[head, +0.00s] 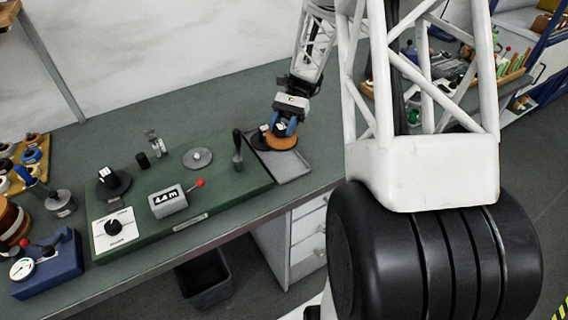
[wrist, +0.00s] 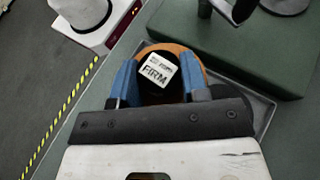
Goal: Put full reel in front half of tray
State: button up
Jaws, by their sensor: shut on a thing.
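The full reel (head: 285,143) is a copper-orange disc, and its copper edge also shows in the wrist view (wrist: 184,53). My gripper (head: 283,128) has its blue fingers shut around the reel's middle. In the wrist view, my gripper (wrist: 158,82) has a dark hub with a white cap marked FIRM (wrist: 157,71) between its fingers. The grey metal tray (head: 292,175) lies under and in front of the reel, at the right end of the green panel. I cannot tell whether the reel touches the tray. The tray's rim shows at right in the wrist view (wrist: 268,112).
A black round piece (head: 259,142) stands just left of the reel. A black upright lever (head: 238,150) rises from the green panel (head: 215,195) nearby. The bench's front edge runs close to the tray. The bench top behind the panel is mostly clear.

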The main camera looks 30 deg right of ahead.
aim_at(278, 144)
jog(key=m+t+y, duration=0.1)
jog(key=m+t, duration=0.1)
jog(key=s+a+m+t+y, duration=0.1)
jog(key=m+t, duration=0.1)
jog(key=shift+s+r, duration=0.1)
jog(key=shift+s, duration=0.1)
jog(key=m+t, duration=0.2)
jog(key=t, duration=0.1)
jog(key=s+m+t, duration=0.1)
jog(key=m+t, duration=0.1)
jog(key=shift+a+r, duration=0.2)
jog(key=shift+a, duration=0.2)
jog(key=m+t, duration=0.2)
jog(key=t, duration=0.1)
jog(key=s+m+t, duration=0.1)
jog(key=m, duration=0.1)
jog(key=shift+r+t+h, duration=0.3)
jog(key=shift+r, duration=0.05)
jog(key=m+t, duration=0.1)
jog(key=m+t+h, duration=0.1)
jog(key=s+m+t+h, duration=0.1)
jog(key=shift+d+r+m, duration=0.25)
jog(key=shift+r+m, duration=0.05)
jog(key=shift+r, duration=0.05)
jog(key=shift+t, duration=0.3)
jog(key=shift+f, duration=2)
jog(key=shift+f, duration=0.15)
jog(key=shift+f, duration=1.85)
